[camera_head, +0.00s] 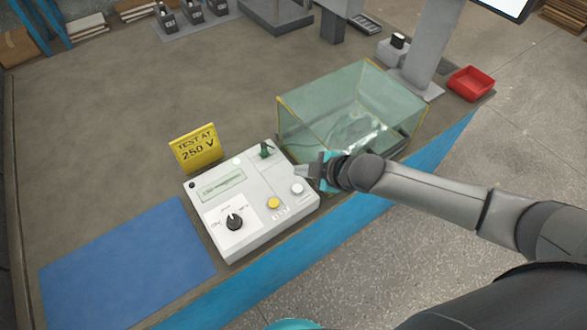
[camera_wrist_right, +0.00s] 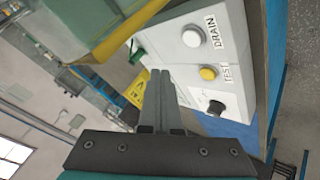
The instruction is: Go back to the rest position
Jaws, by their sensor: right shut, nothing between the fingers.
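My right gripper (camera_head: 304,172) is shut and empty. It is just above the right edge of the white tester box (camera_head: 255,238), beside the front of the clear glass box. In the right wrist view its closed fingertips (camera_wrist_right: 159,76) point towards the tester, with nothing between them. The tester carries a white DRAIN button (camera_wrist_right: 192,37), a yellow TEST button (camera_wrist_right: 208,73) and a black knob (camera_head: 234,222). I cannot tell from the views whether the fingers touch the tester. My left gripper does not show.
The glass box (camera_head: 310,109) with yellow edges stands right behind my gripper. A yellow "TEST AT 250 V" sign (camera_head: 196,148) stands behind the tester. A blue mat (camera_head: 125,265) lies to the left. A red tray (camera_head: 470,83) is at the far right. The bench's left middle is clear.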

